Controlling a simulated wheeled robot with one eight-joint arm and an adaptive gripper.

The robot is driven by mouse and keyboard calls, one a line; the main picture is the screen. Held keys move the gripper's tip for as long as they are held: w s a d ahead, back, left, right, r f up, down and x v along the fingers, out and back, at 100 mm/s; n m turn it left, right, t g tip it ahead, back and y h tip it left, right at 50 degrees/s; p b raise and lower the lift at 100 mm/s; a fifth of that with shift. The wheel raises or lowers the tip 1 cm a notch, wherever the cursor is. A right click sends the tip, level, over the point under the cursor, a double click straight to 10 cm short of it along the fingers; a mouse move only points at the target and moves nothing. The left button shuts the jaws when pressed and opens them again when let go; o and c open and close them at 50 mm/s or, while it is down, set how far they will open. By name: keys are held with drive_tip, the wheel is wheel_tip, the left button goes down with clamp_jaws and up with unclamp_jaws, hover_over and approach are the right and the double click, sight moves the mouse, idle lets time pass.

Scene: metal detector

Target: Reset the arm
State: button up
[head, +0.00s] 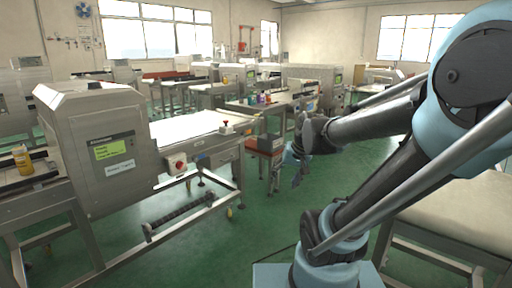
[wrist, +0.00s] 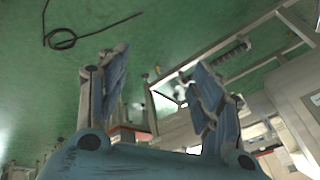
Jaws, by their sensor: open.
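My arm (head: 462,85), blue and dark grey, fills the right side of the head view, bent at the elbow. Its forearm reaches left across the picture. My gripper (head: 297,165) is small and partly hidden at the end of the forearm, above the green floor. In the wrist view, my gripper (wrist: 161,62) has its two blue fingers spread wide apart, open, with nothing between them. The fingers touch nothing that I can see.
A metal detector (head: 100,140) with a conveyor (head: 190,127) stands at left; a yellow bottle (head: 22,160) is beside it. A pale-topped table (head: 465,212) is at lower right. Green floor (head: 240,250) lies clear between. A black cable (wrist: 62,40) lies on the floor.

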drive_tip(key=s+d+f+g+h, duration=0.1)
drive_tip(key=s+d+f, duration=0.1)
drive_tip(key=s+d, duration=0.2)
drive_tip(key=s+d+f+h, duration=0.2)
drive_tip(key=s+d+f, duration=0.1)
drive_tip(key=s, duration=0.5)
drive_tip(key=shift+d+f+n+g, duration=0.3)
drive_tip(key=shift+d+n+g, duration=0.1)
drive_tip(key=shift+d, duration=0.4)
